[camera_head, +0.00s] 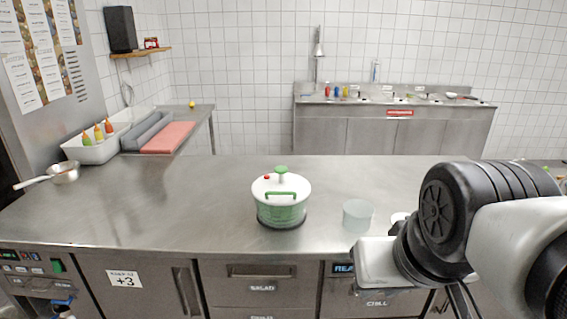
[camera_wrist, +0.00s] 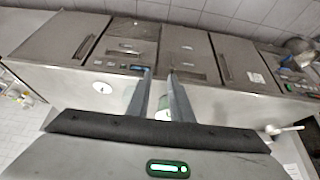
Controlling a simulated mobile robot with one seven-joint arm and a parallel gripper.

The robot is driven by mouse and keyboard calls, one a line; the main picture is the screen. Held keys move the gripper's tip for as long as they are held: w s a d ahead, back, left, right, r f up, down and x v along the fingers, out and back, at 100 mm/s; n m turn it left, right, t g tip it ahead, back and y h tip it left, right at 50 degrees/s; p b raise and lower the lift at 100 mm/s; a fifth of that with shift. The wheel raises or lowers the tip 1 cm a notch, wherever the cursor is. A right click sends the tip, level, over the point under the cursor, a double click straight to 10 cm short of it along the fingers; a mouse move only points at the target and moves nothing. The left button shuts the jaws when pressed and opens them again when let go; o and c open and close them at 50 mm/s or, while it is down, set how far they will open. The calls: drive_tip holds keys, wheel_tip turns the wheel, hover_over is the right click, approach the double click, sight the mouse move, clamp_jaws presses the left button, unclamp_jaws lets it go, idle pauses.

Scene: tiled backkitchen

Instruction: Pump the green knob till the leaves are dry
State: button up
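A salad spinner (camera_head: 268,208) stands upright on the steel counter in the head view. It has a white lid, a green-and-white bowl and a dark base. The green knob (camera_head: 281,171) stands up from the middle of the lid, with a small red button beside it and a green handle at the front. Leaves inside cannot be made out clearly. My gripper is at the right in the head view, apart from the spinner, its fingers hidden there. In the wrist view my gripper (camera_wrist: 159,76) has two fingers apart with nothing held; a pale, partly hidden object shows between them.
A translucent cup (camera_head: 357,214) stands right of the spinner, close to my arm. The steel counter (camera_head: 170,200) is clear left of the spinner. A sink unit (camera_head: 350,133) stands behind.

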clamp_jaws()
idle(1.4)
